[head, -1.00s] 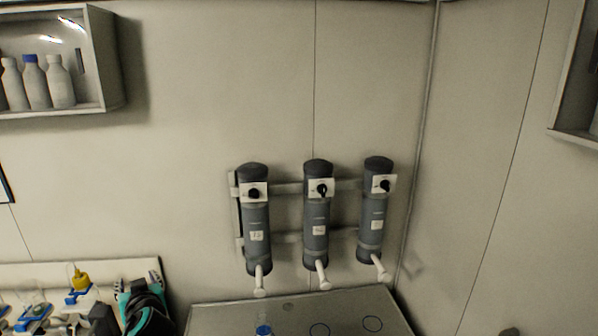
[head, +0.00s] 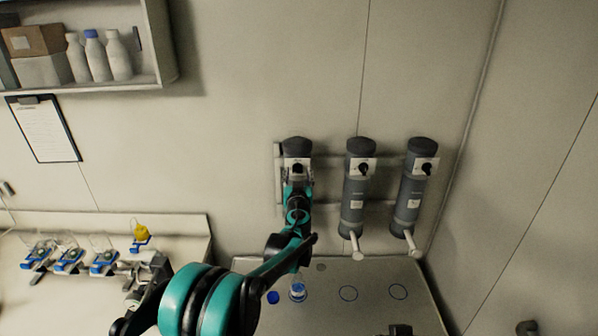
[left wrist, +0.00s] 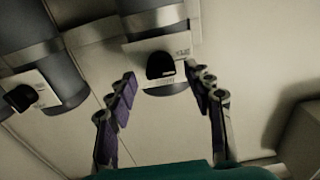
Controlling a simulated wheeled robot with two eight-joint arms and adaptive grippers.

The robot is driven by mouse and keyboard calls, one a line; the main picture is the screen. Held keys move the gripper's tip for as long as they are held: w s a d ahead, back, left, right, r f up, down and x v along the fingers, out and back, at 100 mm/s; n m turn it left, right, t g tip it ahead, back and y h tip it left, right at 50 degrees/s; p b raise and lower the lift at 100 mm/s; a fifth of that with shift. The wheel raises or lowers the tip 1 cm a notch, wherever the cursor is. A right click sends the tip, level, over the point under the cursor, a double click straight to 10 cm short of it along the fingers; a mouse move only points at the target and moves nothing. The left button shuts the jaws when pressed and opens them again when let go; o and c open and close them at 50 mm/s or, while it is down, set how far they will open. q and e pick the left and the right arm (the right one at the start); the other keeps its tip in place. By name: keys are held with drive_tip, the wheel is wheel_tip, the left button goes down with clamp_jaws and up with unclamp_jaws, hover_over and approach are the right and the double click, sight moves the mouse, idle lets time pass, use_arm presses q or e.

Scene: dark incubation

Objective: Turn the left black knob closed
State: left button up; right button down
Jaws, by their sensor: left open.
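The left black knob (head: 297,167) sits on a white plate on the leftmost grey cylinder (head: 296,146) on the wall. In the left wrist view the knob (left wrist: 160,66) is dark and rounded, near the top centre. My left gripper (head: 298,177) is in front of this cylinder and hides most of its lower part. In the left wrist view its two fingers (left wrist: 163,82) are spread to either side of the knob, tips close to the plate, with gaps between fingers and knob. My right gripper does not show.
Middle (head: 363,168) and right (head: 427,169) knobs sit on the neighbouring cylinders, with white spouts below. A bottle (head: 298,290) and a blue cap (head: 273,297) are on the bench (head: 370,272) beneath. Blue-based items stand on the left bench. A shelf (head: 150,83) hangs upper left.

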use_arm(q)
drive_tip(key=shift+w, duration=0.55)
drive_tip(key=shift+c, duration=0.3)
drive_tip(key=c, duration=1.1)
